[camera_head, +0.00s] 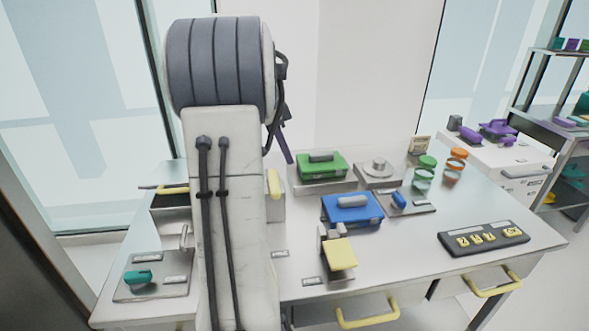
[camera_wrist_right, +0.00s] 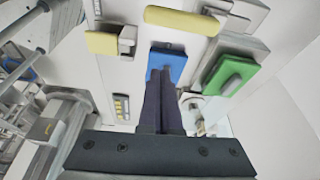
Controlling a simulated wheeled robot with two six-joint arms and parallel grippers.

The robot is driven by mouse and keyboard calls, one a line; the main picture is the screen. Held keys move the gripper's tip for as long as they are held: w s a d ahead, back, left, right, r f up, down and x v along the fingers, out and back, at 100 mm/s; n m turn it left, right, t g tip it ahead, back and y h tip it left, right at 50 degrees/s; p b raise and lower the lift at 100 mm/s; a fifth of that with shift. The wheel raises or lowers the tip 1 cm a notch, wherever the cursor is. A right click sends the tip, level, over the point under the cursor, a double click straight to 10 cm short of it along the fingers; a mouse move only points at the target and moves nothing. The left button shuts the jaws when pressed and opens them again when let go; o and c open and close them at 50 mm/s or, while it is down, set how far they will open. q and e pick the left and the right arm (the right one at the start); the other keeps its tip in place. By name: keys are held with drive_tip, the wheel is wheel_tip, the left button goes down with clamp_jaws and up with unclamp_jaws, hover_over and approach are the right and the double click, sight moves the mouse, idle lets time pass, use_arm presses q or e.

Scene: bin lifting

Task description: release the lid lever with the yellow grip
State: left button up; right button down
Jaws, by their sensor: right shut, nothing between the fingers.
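The lever's yellow grip (camera_head: 273,184) shows just right of my white arm link, beside a pale grey box mostly hidden by that link. In the right wrist view the yellow grip (camera_wrist_right: 183,20) is a long bar at the top, in front of a grey block. My right gripper (camera_head: 289,158) shows as dark fingers behind the arm, above the bench. In the wrist view its fingers (camera_wrist_right: 161,75) are together and empty. They appear apart from the yellow grip, with the blue box beyond their tips. My left gripper is not in view.
A blue box (camera_head: 350,210), a green box (camera_head: 321,167) and a yellow pad (camera_head: 340,253) stand on the bench right of the arm. A teal handle (camera_head: 138,276) lies at front left. Another yellow handle (camera_head: 172,190) shows left of the arm. Bare bench (camera_head: 400,235) shows at centre right.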

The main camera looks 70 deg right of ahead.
drive_tip(key=shift+v, duration=0.95)
